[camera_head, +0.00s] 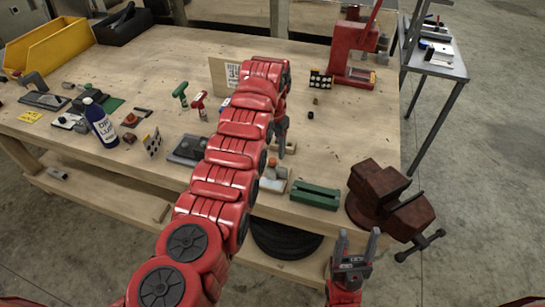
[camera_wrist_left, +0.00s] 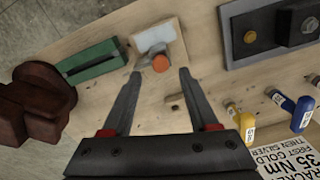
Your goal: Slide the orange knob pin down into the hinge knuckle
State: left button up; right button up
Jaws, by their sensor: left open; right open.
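The orange knob pin (camera_wrist_left: 160,63) shows its round orange top in the left wrist view, at a pale block with a grey metal hinge part (camera_wrist_left: 152,45). In the head view the orange knob (camera_head: 272,162) is small and partly behind my left arm. I cannot tell how deep the pin sits in the knuckle. My left gripper (camera_head: 285,142) is open and points down over the bench beside the hinge. In its wrist view the knob appears between the open fingertips, with no contact visible. My right gripper (camera_head: 356,243) is open and empty in front of the bench.
A green block (camera_head: 315,195) and a dark red vise (camera_head: 387,200) stand right of the hinge on the bench (camera_head: 345,130). A dark grey block (camera_head: 188,149) lies to its left.

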aim_at(272, 160)
pick_arm(q)
notch_tip(272, 160, up, 8)
jog(key=p, duration=0.1)
jog(key=shift+p, duration=0.35)
jog(key=shift+f, duration=0.1)
dwell(0.3)
